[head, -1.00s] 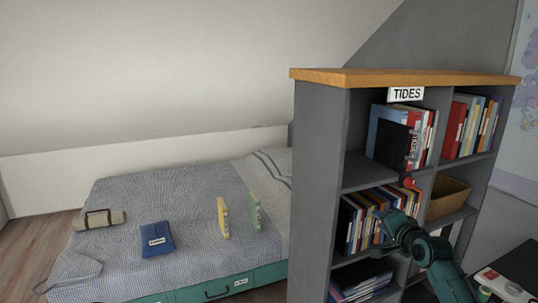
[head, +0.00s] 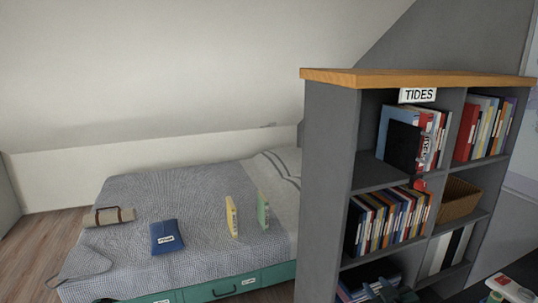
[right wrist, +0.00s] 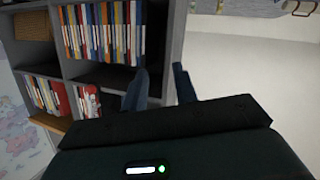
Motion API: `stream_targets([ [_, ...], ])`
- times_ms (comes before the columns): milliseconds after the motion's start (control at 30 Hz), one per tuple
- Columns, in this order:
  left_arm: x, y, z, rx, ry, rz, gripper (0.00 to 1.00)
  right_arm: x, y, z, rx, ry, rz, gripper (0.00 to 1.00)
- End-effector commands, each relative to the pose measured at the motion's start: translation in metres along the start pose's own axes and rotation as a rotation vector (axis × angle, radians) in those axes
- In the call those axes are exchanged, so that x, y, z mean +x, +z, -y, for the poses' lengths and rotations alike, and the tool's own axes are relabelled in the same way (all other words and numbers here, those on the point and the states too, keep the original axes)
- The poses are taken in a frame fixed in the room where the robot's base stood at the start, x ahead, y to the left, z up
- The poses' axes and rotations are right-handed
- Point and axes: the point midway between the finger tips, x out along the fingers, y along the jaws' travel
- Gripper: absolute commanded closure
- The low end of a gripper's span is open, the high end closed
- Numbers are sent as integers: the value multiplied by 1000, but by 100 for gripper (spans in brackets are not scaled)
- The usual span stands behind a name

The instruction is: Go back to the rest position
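My right gripper (right wrist: 160,88) shows in the right wrist view with its two dark fingers apart and nothing between them. Its fingers show against the grey bookshelf (right wrist: 155,30) and the pale wall. My left gripper is in neither current view.
The bookshelf (head: 327,180) stands at the right with several books, a TIDES sign (head: 417,95) and a wicker basket (head: 459,199). On the bed (head: 120,272) are a blue book (head: 166,237), a yellow book (head: 231,216), a green book (head: 263,211) and a roll (head: 109,216).

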Motion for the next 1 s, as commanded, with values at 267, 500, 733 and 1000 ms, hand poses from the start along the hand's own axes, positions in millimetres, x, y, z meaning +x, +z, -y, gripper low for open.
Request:
stream_targets([
  [267,0,0,0,0,0,0,51,-136,105,126,112,-195,173,71],
  [500,0,0,0,0,0,0,51,-223,130,174,205,-272,270,71],
  [733,0,0,0,0,0,0,51,-241,132,181,225,-285,290,71],
  [1000,0,0,0,0,0,0,51,-240,132,181,224,-284,290,71],
])
